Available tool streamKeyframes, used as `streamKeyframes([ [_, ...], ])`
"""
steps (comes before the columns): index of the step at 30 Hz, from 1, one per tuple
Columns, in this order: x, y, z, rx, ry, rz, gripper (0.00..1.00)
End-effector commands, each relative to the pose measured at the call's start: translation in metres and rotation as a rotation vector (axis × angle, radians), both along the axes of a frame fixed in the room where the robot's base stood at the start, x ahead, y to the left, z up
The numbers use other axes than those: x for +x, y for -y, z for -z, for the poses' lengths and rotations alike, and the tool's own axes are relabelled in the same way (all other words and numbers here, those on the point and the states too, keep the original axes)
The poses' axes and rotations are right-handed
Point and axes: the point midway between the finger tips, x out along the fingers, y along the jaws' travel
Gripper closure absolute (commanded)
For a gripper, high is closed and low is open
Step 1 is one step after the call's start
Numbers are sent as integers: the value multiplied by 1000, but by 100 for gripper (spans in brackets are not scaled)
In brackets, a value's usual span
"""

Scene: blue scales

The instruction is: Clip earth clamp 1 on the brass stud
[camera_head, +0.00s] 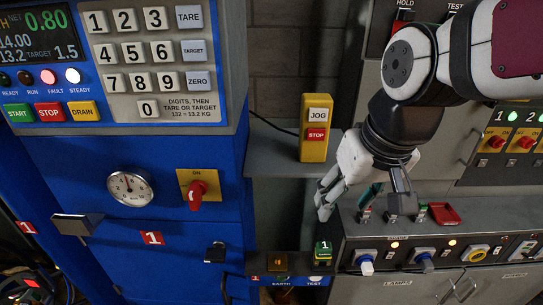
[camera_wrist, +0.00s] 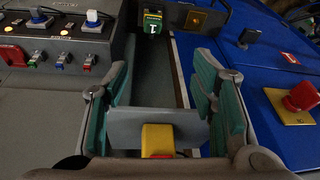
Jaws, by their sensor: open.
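The brass stud (camera_head: 281,262) is on a gold-brown plate just left of the clamp, above the EARTH label; in the wrist view the plate (camera_wrist: 195,20) lies right of the clamp. They are apart. My gripper (camera_head: 364,203) is open and empty, above and right of the clamp. In the wrist view its green-padded fingers (camera_wrist: 160,98) stand wide apart.
A yellow JOG/STOP pendant (camera_head: 316,128) stands on the grey shelf (camera_head: 275,151).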

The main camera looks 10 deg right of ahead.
Motion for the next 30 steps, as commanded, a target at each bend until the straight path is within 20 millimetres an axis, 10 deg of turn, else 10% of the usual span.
streamKeyframes([
  [14,39,-4,25,32,-149,64,48],
  [30,46,1,99,-11,-284,143,48],
])
